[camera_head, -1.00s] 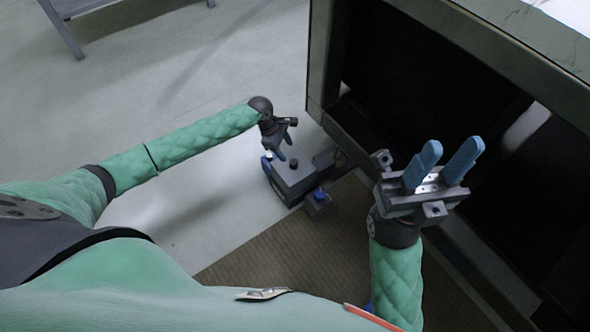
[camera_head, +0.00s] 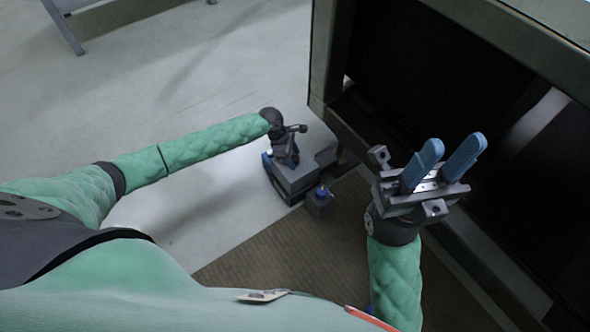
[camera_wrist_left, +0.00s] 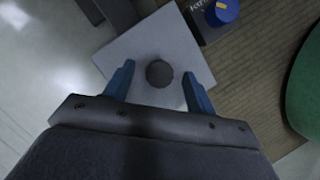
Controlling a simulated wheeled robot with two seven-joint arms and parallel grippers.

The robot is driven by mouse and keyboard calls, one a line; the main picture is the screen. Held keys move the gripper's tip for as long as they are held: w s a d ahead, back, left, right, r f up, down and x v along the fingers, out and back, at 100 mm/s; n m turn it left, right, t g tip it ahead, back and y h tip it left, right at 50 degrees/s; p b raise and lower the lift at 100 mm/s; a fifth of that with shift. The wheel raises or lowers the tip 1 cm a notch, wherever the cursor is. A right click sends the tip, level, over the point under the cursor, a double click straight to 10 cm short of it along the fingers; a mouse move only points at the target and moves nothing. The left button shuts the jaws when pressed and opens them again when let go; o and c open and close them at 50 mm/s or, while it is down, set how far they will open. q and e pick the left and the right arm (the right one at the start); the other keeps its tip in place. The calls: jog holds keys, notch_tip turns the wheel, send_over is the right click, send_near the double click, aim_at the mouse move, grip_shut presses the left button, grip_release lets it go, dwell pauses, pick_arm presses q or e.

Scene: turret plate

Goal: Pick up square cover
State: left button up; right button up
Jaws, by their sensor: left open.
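The square cover (camera_wrist_left: 135,47) is a light grey square plate with a dark round knob (camera_wrist_left: 160,73) at its middle. In the head view the grey cover (camera_head: 298,178) lies on top of a low unit, partly hidden by my left gripper (camera_head: 290,160). In the left wrist view my left gripper (camera_wrist_left: 158,74) is open and empty, its two blue fingers on either side of the knob. I cannot tell whether they touch it. My right gripper (camera_head: 455,145) is open and empty, fingers pointing up, away at the right.
A small dark block with a blue knob (camera_wrist_left: 222,11) stands beside the cover; it also shows in the head view (camera_head: 321,190). A large dark metal frame (camera_head: 322,60) rises behind and to the right. A brown ribbed mat (camera_head: 300,248) lies in front.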

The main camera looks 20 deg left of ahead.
pick_arm(q)
jog(key=shift+f, duration=0.25)
grip_shut()
jog(key=shift+r, duration=0.1)
